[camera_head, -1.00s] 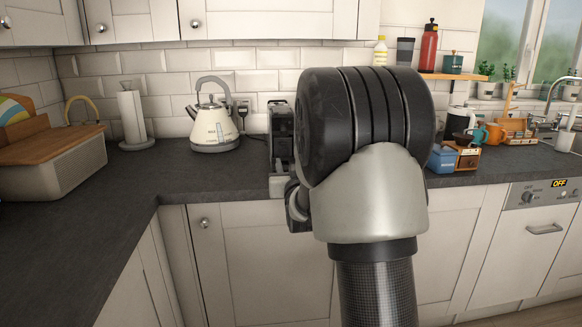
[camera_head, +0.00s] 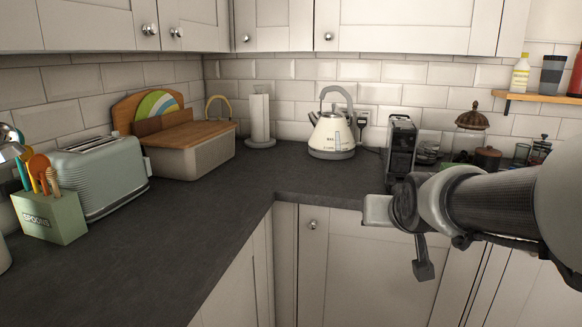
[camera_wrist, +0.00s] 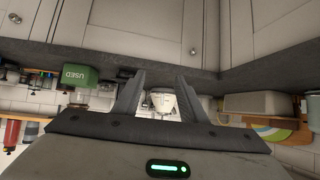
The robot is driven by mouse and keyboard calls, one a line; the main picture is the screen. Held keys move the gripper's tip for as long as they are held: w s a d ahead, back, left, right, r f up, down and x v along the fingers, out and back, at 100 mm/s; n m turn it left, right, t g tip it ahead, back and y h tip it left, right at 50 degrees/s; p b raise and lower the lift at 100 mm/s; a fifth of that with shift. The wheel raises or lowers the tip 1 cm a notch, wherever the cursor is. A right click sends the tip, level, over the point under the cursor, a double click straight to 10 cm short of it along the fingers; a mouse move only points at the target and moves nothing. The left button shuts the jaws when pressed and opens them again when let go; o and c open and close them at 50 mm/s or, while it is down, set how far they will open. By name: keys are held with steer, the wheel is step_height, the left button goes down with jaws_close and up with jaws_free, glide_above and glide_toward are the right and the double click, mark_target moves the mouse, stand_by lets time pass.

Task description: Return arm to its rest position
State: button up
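My arm reaches in from the right edge of the head view, with its end in front of the worktop's front edge. My gripper (camera_wrist: 159,78) shows in the wrist view with its two dark fingers spread apart and nothing held between them. In the head view the gripper end is seen side-on, and the gap between the fingers cannot be made out. The white kettle (camera_head: 332,134) stands on the slate worktop (camera_head: 190,215). It also shows small and upside down beyond the fingers in the wrist view (camera_wrist: 163,101).
A green toaster (camera_head: 105,172), a spoons box (camera_head: 52,218) and a wooden-lidded bread bin (camera_head: 190,155) stand on the left worktop. A paper roll (camera_head: 260,120) and a dark coffee machine (camera_head: 401,147) stand at the back. The left worktop's front part is clear.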

steer(key=s+a+f+n+g+y, duration=0.1)
steer(key=s+a+f+g, duration=0.15)
steer(key=s, duration=0.95)
steer(key=s+a+f+n+g, duration=0.1)
steer(key=s+a+f+g, duration=0.15)
steer(key=s, duration=0.85)
step_height(320, 180, up, 28)
steer(key=p, duration=2.8)
steer(key=shift+w+a+r, duration=0.15)
steer(key=shift+w+a, duration=0.05)
steer(key=shift+w, duration=0.15)
